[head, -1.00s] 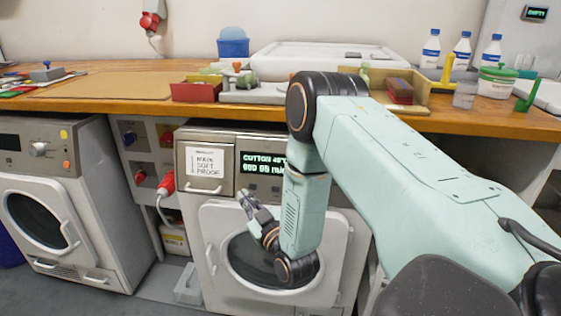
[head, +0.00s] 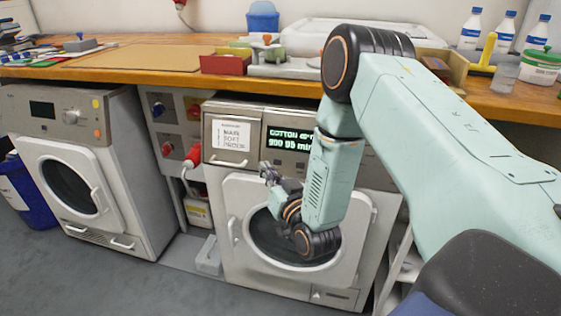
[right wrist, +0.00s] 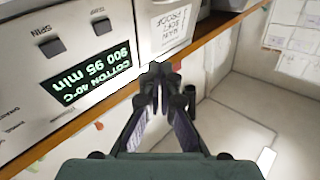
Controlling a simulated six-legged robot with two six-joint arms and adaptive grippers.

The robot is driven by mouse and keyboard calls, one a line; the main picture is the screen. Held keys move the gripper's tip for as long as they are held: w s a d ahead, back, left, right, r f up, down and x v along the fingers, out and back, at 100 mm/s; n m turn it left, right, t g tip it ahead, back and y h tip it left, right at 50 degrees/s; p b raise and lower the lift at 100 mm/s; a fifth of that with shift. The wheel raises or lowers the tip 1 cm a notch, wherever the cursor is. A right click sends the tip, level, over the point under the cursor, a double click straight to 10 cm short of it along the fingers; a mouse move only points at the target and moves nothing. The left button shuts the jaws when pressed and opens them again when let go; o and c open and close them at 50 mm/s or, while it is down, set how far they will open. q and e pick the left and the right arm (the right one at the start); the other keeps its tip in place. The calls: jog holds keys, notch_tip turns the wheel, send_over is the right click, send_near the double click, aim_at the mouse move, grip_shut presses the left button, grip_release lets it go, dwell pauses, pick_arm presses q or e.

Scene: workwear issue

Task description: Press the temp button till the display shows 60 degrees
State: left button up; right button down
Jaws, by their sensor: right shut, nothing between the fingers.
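The washing machine (head: 232,180) has a dark display (head: 289,139) with green text, partly hidden by my right arm in the head view. In the right wrist view the display (right wrist: 92,80) reads COTTON 40°C, 900, 95 min, and appears tilted. Beside it are a dark button labelled SPIN (right wrist: 51,47) and a second dark button (right wrist: 102,26), whose label is too small to read. My right gripper (head: 268,170) is shut and empty, in front of the machine below the panel. Its fingertips (right wrist: 160,76) point past the display's end, apart from both buttons. My left gripper is out of view.
A white label card (head: 231,135) is on the machine's drawer front. The round door (head: 230,195) lies below the panel. A second machine (head: 110,150) stands at left, with a red plug (head: 193,155) between. The wooden worktop (head: 130,73) overhangs above.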

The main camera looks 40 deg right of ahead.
aim_at(278, 162)
jog(key=shift+s+a+f+m+g, duration=0.1)
jog(key=shift+s+a+m+g, duration=0.15)
jog(key=shift+m, duration=1.7)
jog(key=shift+s+a+f+m, duration=0.15)
jog(key=shift+s+m, duration=0.2)
jog(key=shift+m, duration=1.55)
jog(key=shift+s+a+f+m+g, duration=0.1)
jog(key=shift+s+a+m+g, duration=0.15)
jog(key=shift+m, duration=1.7)
jog(key=shift+d, duration=0.1)
jog(key=shift+w+d+f+b, duration=0.3)
jog(key=shift+w+d+f, duration=0.15)
jog(key=shift+w+d, duration=0.55)
jog(key=shift+w+d+f+b, duration=0.4)
jog(key=shift+w+d, duration=0.4)
jog(key=shift+d, duration=0.3)
jog(key=shift+w+d+f+b, duration=0.25)
jog(key=shift+w+d+f, duration=0.25)
jog(key=shift+w+d, duration=0.5)
jog(key=shift+d, duration=0.1)
jog(key=shift+w+d+f, duration=0.15)
jog(key=shift+d, duration=0.15)
